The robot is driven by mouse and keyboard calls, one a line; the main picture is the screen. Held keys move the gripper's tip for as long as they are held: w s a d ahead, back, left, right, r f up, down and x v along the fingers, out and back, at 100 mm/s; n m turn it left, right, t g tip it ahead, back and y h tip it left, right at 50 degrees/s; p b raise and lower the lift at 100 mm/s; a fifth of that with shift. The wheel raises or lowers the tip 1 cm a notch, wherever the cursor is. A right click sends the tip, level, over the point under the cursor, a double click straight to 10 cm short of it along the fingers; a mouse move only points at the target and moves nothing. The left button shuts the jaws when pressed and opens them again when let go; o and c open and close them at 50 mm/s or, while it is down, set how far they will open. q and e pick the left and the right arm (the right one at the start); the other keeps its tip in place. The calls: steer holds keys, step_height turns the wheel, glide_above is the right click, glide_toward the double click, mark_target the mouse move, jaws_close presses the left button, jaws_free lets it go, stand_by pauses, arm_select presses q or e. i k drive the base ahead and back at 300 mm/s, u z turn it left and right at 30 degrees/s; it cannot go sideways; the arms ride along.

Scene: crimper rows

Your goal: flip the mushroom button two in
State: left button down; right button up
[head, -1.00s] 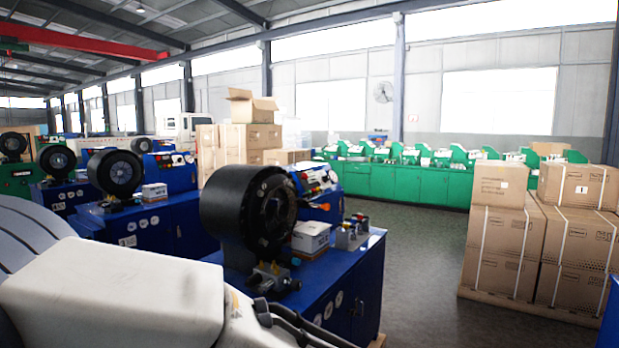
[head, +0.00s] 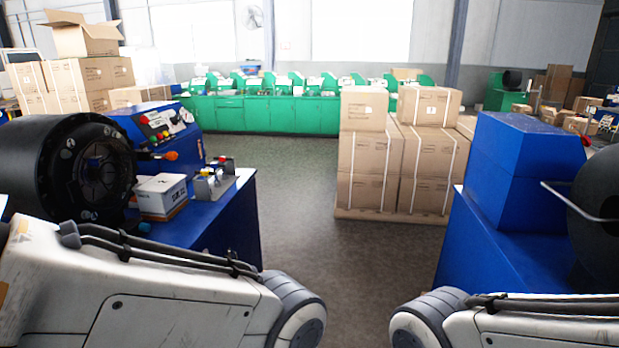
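A blue crimper with a black round head (head: 70,165) stands at the left in the head view. Its sloped control panel (head: 165,122) carries small red, yellow and green buttons and an orange-tipped lever (head: 171,156). A small grey control box (head: 213,182) with red-topped parts sits on its blue bench. A red knob (head: 587,141) shows on the blue machine (head: 525,165) at the right, partly cut by the frame. I cannot tell which of these is mushroom button two. My arm links cross the bottom of the view; both grippers are out of view.
A white carton (head: 161,197) sits on the left bench. Strapped cardboard boxes (head: 400,165) stand on a pallet ahead, right of centre. The grey floor (head: 290,190) between the left crimper and the boxes is clear. Green benches (head: 260,113) line the back.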

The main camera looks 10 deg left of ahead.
mark_target(144, 120)
steer(key=i, duration=3.4)
steer(key=u, duration=1.85)
